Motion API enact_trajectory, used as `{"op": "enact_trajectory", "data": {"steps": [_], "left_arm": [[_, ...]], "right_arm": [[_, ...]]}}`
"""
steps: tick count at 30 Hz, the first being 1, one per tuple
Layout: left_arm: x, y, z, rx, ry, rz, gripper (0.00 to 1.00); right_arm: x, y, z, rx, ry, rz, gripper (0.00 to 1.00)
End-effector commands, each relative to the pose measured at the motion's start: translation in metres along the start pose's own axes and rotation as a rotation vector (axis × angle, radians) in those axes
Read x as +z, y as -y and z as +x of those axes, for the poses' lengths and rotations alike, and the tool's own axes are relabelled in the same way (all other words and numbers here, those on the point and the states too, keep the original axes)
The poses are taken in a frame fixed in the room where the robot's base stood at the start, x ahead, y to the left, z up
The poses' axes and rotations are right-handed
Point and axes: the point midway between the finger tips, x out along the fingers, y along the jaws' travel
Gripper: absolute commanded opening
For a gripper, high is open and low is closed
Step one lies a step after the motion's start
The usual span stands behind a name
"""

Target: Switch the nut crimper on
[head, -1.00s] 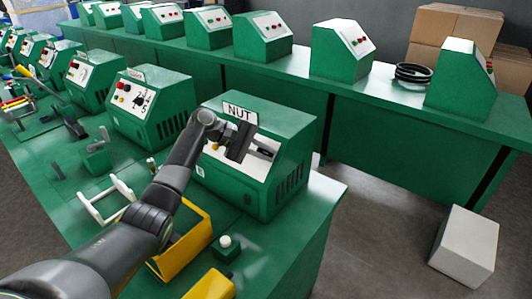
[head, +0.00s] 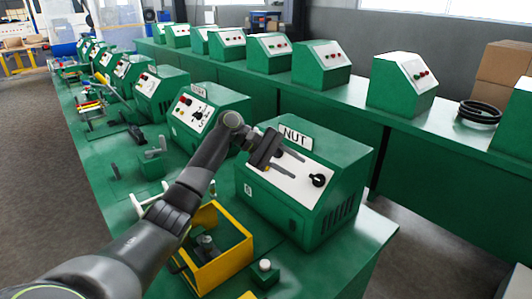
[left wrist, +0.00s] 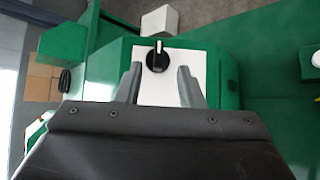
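The nut crimper (head: 305,215) is a green machine with a "NUT" sign (head: 296,138) on top and a white sloping front panel. A black rotary knob (head: 318,180) sits at the right of that panel. My left gripper (head: 297,168) is open and empty in front of the panel, its fingers pointing toward the knob. In the left wrist view the knob (left wrist: 157,58) shows between and just beyond the two spread fingertips (left wrist: 160,68), with no visible contact. Its light pointer lies along the picture's vertical there. The gripper hides part of the panel. My right gripper is not in view.
A similar crimper (head: 205,118) stands left of the nut crimper, with more behind it in a row. A yellow open box (head: 222,262) and a small white-topped button block (head: 265,272) are in front. Another row of green machines (head: 402,85) stands behind.

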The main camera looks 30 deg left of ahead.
Motion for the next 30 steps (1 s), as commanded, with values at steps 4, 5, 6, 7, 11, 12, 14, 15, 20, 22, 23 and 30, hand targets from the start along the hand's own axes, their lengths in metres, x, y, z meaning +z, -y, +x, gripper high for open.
{"op": "enact_trajectory", "data": {"steps": [4,5,6,7,11,12,14,15,20,22,23,30], "left_arm": [[-0.002,0.002,-0.037,-0.001,-0.006,0.002,0.35],[-0.002,0.002,-0.043,0.0,-0.005,0.001,0.35],[-0.002,0.001,-0.051,0.0,-0.005,0.001,0.35],[-0.002,0.001,-0.057,0.0,-0.005,0.001,0.35],[-0.002,0.001,-0.076,0.0,-0.004,0.0,0.35],[-0.002,0.001,-0.08,0.0,-0.002,0.0,0.35],[-0.001,0.001,-0.084,-0.001,-0.001,0.0,0.35],[-0.001,0.001,-0.086,-0.001,-0.001,0.0,0.35],[-0.001,0.0,-0.089,-0.001,0.0,0.0,0.35],[-0.001,0.0,-0.089,-0.001,0.0,0.0,0.35],[-0.001,0.0,-0.089,-0.001,0.0,0.0,0.35],[-0.001,0.0,-0.089,-0.001,0.0,0.0,0.35]], "right_arm": [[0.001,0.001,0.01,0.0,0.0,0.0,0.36],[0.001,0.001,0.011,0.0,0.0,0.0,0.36],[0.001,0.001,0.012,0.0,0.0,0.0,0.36],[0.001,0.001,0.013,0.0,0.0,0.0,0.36],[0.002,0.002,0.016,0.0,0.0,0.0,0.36],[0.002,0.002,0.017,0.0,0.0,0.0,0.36],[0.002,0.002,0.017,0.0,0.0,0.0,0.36],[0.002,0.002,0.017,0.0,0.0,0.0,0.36],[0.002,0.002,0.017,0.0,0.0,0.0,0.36],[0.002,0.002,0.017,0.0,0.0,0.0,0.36],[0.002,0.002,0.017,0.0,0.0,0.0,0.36],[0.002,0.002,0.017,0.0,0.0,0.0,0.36]]}}
